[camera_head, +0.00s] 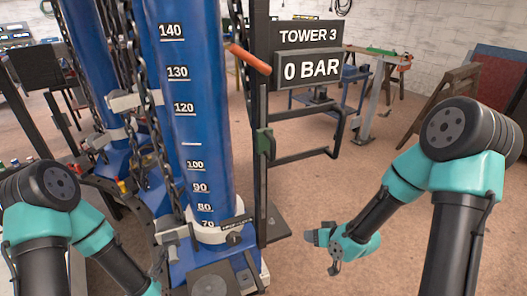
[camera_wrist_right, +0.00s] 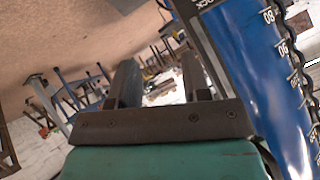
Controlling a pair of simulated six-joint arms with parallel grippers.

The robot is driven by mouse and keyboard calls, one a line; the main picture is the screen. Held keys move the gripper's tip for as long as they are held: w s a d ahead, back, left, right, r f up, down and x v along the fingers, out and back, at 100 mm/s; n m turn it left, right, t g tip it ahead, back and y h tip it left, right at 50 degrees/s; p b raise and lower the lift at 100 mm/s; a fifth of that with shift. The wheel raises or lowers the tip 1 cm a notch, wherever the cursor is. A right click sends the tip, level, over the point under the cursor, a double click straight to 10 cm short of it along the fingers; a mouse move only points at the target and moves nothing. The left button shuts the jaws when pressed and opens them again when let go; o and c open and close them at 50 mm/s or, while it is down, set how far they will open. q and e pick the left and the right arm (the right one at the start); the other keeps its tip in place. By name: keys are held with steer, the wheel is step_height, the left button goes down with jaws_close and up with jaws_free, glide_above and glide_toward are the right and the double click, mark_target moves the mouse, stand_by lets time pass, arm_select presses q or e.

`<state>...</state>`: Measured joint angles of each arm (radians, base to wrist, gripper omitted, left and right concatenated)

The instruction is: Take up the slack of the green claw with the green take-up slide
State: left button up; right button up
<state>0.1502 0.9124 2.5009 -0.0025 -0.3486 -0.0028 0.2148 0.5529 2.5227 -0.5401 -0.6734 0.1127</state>
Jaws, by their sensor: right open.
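A green block (camera_head: 264,143), which looks like the green take-up slide, sits on a dark upright post right of the blue column (camera_head: 205,130) in the head view. I cannot pick out a green claw for certain; grey metal claw-like parts (camera_head: 134,101) sit by the chains at the column's left. My right gripper (camera_head: 316,236) is low, to the right of the column and below the green block, clear of it. In the right wrist view its two dark fingers (camera_wrist_right: 160,80) stand apart with nothing between them.
An orange handle (camera_head: 249,59) sticks out near the top of the post, beside the "0 BAR" display (camera_head: 308,70). Dark chains (camera_head: 145,110) hang left of the column. A black tubular frame (camera_head: 325,130) stands behind. The brown floor (camera_head: 370,190) right of the column is open.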

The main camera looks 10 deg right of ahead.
mark_target(272, 159)
step_height(272, 159, up, 29)
steer(key=s+n+t+y, duration=0.2)
steer(key=n+t+y, duration=0.1)
steer(key=n+y, duration=0.4)
steer(key=shift+s+a+r+n+t, duration=0.15)
steer(key=shift+s+a+n+t, duration=0.2)
steer(key=shift+n, duration=0.35)
steer(key=shift+w+d, duration=0.1)
steer(key=shift+w, duration=0.05)
steer(key=x, duration=1.7)
steer(key=shift+w+r, duration=0.1)
steer(key=shift+r, duration=0.15)
steer(key=shift+c, duration=0.2)
jaws_close()
